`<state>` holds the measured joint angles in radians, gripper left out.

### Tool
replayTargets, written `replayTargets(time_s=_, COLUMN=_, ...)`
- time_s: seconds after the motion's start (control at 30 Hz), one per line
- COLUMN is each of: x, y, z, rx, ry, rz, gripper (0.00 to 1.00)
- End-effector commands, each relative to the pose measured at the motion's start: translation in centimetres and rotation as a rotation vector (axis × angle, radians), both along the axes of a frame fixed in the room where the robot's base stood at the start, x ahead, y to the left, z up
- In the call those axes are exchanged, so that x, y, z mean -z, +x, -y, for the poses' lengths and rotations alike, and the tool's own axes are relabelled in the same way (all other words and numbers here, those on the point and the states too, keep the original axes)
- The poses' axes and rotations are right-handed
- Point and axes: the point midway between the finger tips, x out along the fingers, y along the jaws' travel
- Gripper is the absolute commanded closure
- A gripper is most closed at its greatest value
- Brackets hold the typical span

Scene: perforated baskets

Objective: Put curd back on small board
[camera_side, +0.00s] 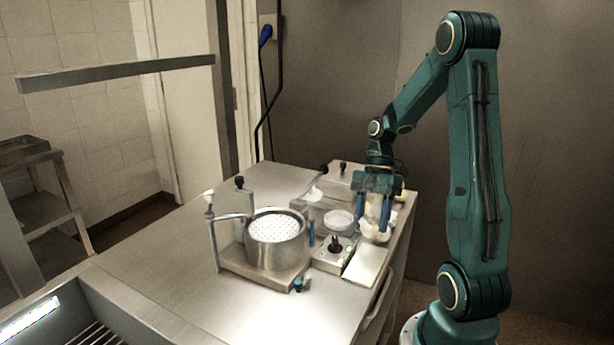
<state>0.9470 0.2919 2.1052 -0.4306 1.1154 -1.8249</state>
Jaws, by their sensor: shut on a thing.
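My gripper (374,215) points down at the right side of the steel table, its two blue fingers shut on a pale, cream-coloured lump of curd (376,231). The curd sits low between the fingertips, close over a flat, light board (367,264) near the table's right edge. I cannot tell whether the curd touches the surface below it. More pale material shows just behind the fingers, partly hidden by the gripper.
A round steel pot with a perforated white top (276,250) stands on a base with crank handles at the table's middle. A control box with a black knob (335,246) and a round pale dish (339,221) stand left of my gripper. The table's left part is clear.

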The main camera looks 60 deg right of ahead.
Motion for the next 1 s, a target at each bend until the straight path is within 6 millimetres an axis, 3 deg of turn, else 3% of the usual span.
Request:
replayTargets(time_s=0.7, x=5.9, y=0.0, z=0.0, rx=-0.001, ry=0.001, rz=-0.003, gripper=0.77)
replayTargets(time_s=1.0, x=6.9, y=0.0, z=0.0, rx=-0.001, ry=-0.001, rz=-0.001, gripper=0.77)
